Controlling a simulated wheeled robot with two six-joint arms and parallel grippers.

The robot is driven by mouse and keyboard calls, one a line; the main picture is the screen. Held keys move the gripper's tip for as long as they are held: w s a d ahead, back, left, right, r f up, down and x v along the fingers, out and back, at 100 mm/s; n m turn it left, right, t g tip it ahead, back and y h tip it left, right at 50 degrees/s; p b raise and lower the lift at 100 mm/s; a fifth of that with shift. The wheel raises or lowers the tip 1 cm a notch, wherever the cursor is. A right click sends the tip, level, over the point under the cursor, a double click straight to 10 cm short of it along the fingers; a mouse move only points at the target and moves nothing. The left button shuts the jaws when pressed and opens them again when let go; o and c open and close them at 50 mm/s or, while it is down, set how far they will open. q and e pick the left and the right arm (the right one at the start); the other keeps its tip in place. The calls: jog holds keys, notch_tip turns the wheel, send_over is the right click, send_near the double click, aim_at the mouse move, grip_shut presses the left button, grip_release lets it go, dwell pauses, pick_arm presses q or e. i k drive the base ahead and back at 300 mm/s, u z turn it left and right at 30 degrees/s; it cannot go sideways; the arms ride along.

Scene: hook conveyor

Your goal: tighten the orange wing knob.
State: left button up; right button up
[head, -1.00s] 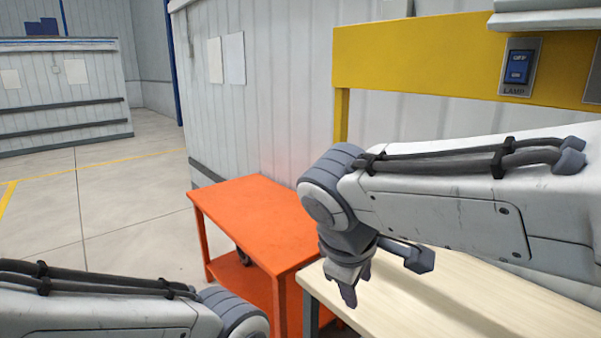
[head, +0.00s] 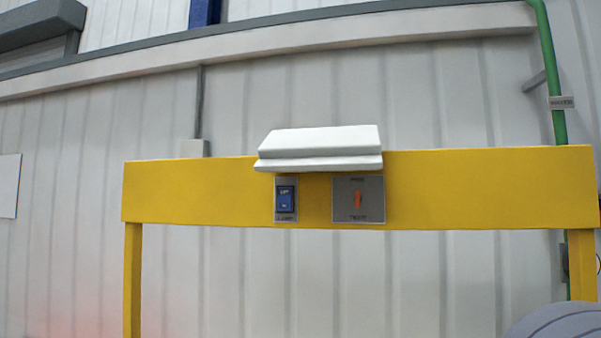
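The orange wing knob (head: 358,200) shows as a small upright orange bar. It sits on a grey plate (head: 376,212) on the yellow beam, right of the blue lamp switch. Small labels lie above and below it, too small to read surely. Neither of my grippers is in view. Only a rounded grey part of my arm shows in the lower right corner, well away from the knob. Nothing touches or covers the knob.
The yellow beam (head: 480,188) spans the view on two yellow posts. A white hood (head: 320,145) juts out just above the blue switch (head: 286,198) and the knob plate. A green pipe (head: 550,70) runs down at the right. Corrugated wall stands behind.

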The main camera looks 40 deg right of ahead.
aim_at(358, 198)
jog(key=z, duration=1.3)
jog(key=k, duration=0.5)
jog(key=z, duration=1.25)
jog(key=i, duration=0.6)
jog(key=u, duration=0.45)
